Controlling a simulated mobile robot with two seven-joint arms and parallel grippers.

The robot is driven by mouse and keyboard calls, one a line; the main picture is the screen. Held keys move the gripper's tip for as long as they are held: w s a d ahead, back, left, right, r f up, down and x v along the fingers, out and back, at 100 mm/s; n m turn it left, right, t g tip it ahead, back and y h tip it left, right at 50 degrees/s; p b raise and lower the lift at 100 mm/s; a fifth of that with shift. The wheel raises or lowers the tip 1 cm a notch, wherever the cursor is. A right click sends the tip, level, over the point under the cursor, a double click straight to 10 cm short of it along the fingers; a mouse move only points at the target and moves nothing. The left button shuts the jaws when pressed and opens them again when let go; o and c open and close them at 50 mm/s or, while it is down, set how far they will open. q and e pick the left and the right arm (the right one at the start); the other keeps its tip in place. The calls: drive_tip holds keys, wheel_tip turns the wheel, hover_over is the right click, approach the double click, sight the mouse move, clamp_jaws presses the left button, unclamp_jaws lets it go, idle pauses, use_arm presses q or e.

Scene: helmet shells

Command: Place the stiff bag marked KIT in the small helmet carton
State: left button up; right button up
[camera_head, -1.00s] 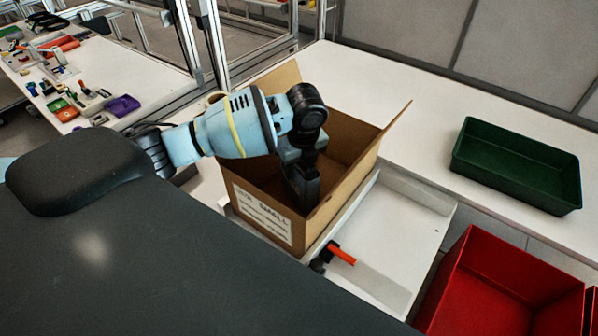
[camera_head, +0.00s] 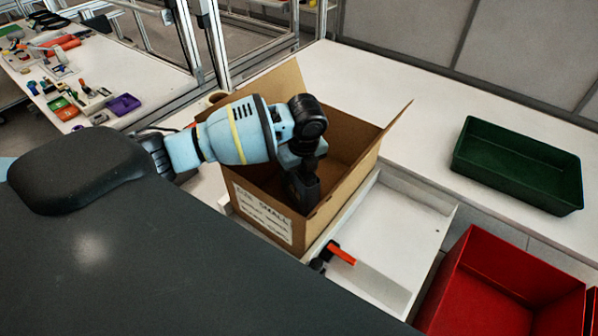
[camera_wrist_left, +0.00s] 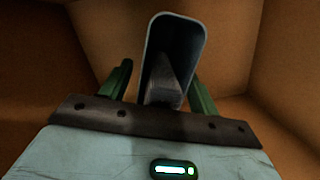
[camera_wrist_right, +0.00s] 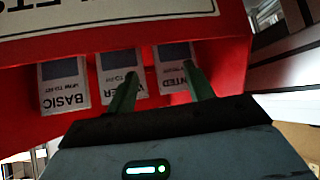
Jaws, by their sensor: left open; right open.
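The small helmet carton (camera_head: 345,190) stands open on the white bench, its front label reading SMALL. My left gripper (camera_head: 303,192) reaches down inside it, fingertips hidden by the walls. In the left wrist view, the carton's brown inner walls (camera_wrist_left: 225,40) surround my left gripper (camera_wrist_left: 160,92), whose green fingers are open. A grey-blue stiff object (camera_wrist_left: 153,45) with a rounded rim stands between the fingers, with gaps visible beside it. It may be the bag, but no KIT marking shows. My right gripper (camera_wrist_right: 157,88) is open in front of a red holder (camera_wrist_right: 225,45), with no bag between its fingers.
The red holder carries cards, one marked BASIC (camera_wrist_right: 65,85). A green tray (camera_head: 515,165) and a red bin (camera_head: 500,285) stand to the right of the carton. A black-and-orange clamp-like item (camera_head: 335,255) sits near its front right.

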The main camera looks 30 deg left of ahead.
use_arm(q)
drive_tip(key=shift+r, duration=0.1)
drive_tip(key=r, duration=0.4)
drive_tip(key=d+r, duration=0.1)
drive_tip(key=r, duration=0.3)
drive_tip(key=s+r, duration=0.1)
drive_tip(key=r, duration=0.3)
drive_tip(key=shift+d, duration=0.3)
drive_tip(key=shift+f, duration=0.1)
